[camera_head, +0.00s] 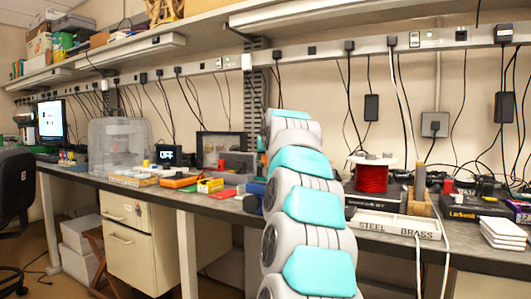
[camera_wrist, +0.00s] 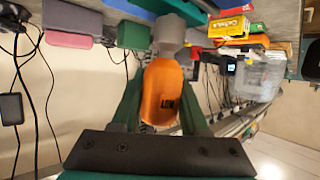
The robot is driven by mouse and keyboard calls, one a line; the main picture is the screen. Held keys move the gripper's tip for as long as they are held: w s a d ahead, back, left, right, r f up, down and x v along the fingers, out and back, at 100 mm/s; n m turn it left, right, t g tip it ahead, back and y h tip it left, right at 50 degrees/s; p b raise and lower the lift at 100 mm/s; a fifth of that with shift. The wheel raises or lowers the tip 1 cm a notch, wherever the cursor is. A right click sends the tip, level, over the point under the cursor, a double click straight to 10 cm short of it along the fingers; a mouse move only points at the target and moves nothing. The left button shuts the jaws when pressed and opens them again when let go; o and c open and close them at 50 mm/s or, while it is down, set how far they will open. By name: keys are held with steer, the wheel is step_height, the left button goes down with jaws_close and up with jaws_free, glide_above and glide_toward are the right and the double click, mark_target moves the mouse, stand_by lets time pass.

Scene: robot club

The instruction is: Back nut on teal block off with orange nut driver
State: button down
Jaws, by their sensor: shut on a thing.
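In the wrist view my gripper (camera_wrist: 161,88) has dark green fingers closed on both sides of the orange nut driver (camera_wrist: 162,95), whose rounded handle carries dark lettering. A grey shape (camera_wrist: 172,32) shows just beyond the handle; I cannot tell whether it belongs to the driver. In the head view my arm hides the gripper and the driver.
On the bench, a red wire spool (camera_head: 372,176) and a white tray marked STEEL and BRASS (camera_head: 394,224) stand right of my arm. White pads (camera_head: 503,233) lie at the far right. A clear-sided machine (camera_head: 117,146) and small boxes (camera_head: 210,186) are on the left. Cables hang along the wall.

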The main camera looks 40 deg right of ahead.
steer(key=shift+s+d+p, duration=0.25)
steer(key=shift+d+p, duration=0.1)
steer(key=shift+f+n+t+y, duration=0.1)
steer(key=shift+n+t+y, duration=0.2)
steer(key=shift+n+y, duration=0.4)
steer(key=shift+d, duration=0.1)
steer(key=shift+c, duration=2)
jaws_free()
steer(key=shift+s+d, duration=0.1)
steer(key=shift+a, duration=0.25)
